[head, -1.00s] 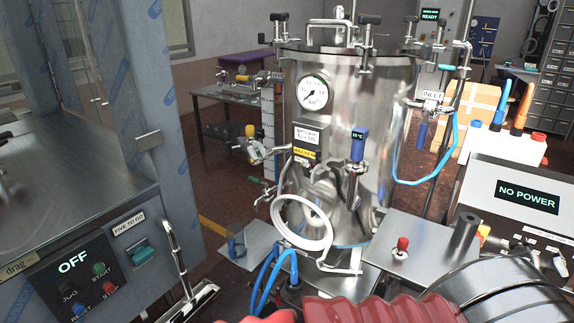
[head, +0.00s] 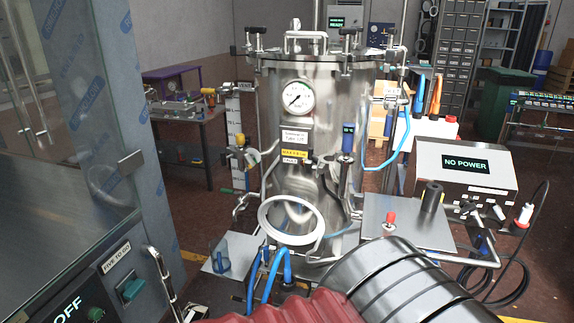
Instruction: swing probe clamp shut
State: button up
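A blue-headed probe (head: 348,138) stands upright at the right front of the shiny steel vessel (head: 318,100). A dark clamp-like bracket (head: 343,172) shows just below the blue head, against the vessel wall. It is too small for me to tell whether this is the probe clamp, or whether it is open or shut. A white ring (head: 264,221) hangs low in front of the vessel and covers part of its lower wall. My gripper is not in view.
A steel side plate (head: 375,215) with a red-knobbed part (head: 389,222) stands right of the vessel, before the "NO POWER" box (head: 466,165). A wrapped steel cabinet (head: 100,110) bounds the left. Blue hoses (head: 268,275) rise in front. A black cable (head: 515,270) lies at right.

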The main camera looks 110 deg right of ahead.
aim_at(323, 164)
jog(key=z, duration=0.05)
jog(key=i, duration=0.1)
jog(key=z, duration=4.4)
jog(key=i, duration=0.35)
jog(key=u, duration=0.2)
